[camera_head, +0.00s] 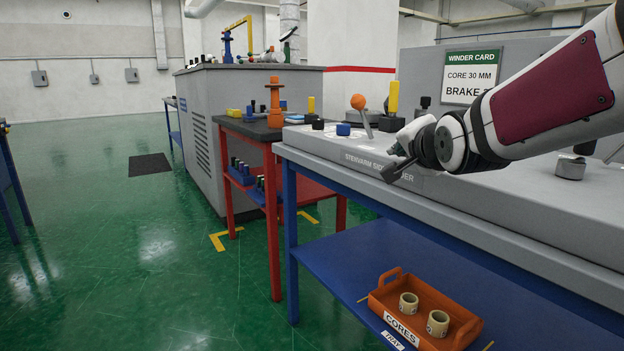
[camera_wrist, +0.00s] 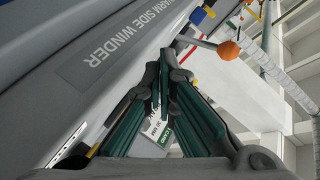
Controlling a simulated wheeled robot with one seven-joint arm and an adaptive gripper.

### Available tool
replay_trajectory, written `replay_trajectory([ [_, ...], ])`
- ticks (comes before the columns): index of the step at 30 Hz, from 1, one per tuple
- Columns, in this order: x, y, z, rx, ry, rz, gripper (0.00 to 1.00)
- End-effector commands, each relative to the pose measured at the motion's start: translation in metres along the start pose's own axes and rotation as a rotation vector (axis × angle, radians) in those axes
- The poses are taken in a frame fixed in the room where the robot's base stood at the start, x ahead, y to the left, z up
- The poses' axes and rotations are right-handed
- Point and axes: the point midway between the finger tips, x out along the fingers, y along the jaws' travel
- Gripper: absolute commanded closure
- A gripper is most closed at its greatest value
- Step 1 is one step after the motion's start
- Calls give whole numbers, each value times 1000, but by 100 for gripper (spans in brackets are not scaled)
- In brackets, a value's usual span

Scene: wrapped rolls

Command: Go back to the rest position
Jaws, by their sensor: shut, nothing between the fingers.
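My gripper (camera_head: 396,164) is in front of the left part of the grey winder top (camera_head: 345,150) in the head view, with dark fingers pointing left. In the wrist view my gripper (camera_wrist: 166,62) has its green-lined fingers meeting at the tips, shut with nothing between them. An orange-knobbed lever (camera_head: 359,103) stands on the winder just behind and left of the gripper. The lever also shows in the wrist view (camera_wrist: 228,50), beyond the fingertips. My arm comes in from the right and hides part of the winder top.
A yellow post (camera_head: 393,98), a blue knob (camera_head: 343,129) and a metal cylinder (camera_head: 570,167) stand on the winder. A winder card (camera_head: 470,77) hangs behind it. An orange tray (camera_head: 461,337) with two cores (camera_head: 408,303) is on the blue lower shelf (camera_head: 400,255). The green floor at left is open.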

Motion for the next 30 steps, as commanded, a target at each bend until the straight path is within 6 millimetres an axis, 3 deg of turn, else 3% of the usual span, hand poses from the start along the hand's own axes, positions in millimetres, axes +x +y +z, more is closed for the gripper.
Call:
replay_trajectory([
  [8,-104,86,53,-322,-262,338,100],
  [12,-174,134,85,-482,-467,480,100],
  [18,-270,187,125,-657,-773,594,100],
  [27,-375,232,162,-802,-1138,628,100],
  [28,-385,235,165,-813,-1172,627,100],
  [30,-385,224,158,-817,-1172,624,100],
])
